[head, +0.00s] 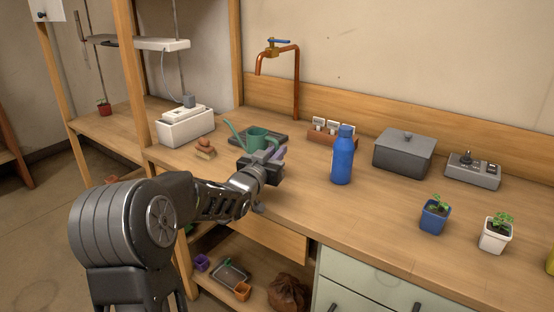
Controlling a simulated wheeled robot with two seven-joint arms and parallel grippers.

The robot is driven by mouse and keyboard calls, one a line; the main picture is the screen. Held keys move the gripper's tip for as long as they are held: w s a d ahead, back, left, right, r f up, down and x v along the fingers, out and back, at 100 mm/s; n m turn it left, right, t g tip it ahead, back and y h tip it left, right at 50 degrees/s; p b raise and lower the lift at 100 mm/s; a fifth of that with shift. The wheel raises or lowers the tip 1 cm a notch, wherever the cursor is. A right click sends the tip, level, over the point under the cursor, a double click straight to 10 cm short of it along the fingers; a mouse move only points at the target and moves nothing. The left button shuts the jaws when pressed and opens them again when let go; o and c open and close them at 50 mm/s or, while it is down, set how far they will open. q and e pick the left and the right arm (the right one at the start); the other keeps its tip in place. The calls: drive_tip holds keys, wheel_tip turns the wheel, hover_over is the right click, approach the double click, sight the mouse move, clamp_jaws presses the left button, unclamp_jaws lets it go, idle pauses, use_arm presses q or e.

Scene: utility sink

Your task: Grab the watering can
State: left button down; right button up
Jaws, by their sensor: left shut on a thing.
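A small green watering can (257,138) is on or just above the dark sink grate (295,137) on the wooden counter, upright, with its spout pointing left. My left gripper (266,160) reaches in from the left and is shut on the watering can at its near side. The fingers and the lower near part of the can are partly hidden by the gripper body. I cannot tell whether the can touches the grate. My right gripper is not in view.
A copper tap (297,80) rises behind the can. A blue bottle (343,156) stands to the right, with a grey lidded box (403,156) beyond it. Terracotta pieces (205,150) and a white box (186,128) are to the left. The front right counter holds potted seedlings (434,218).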

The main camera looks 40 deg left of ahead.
use_arm(q)
drive_tip(key=shift+r, duration=2.8)
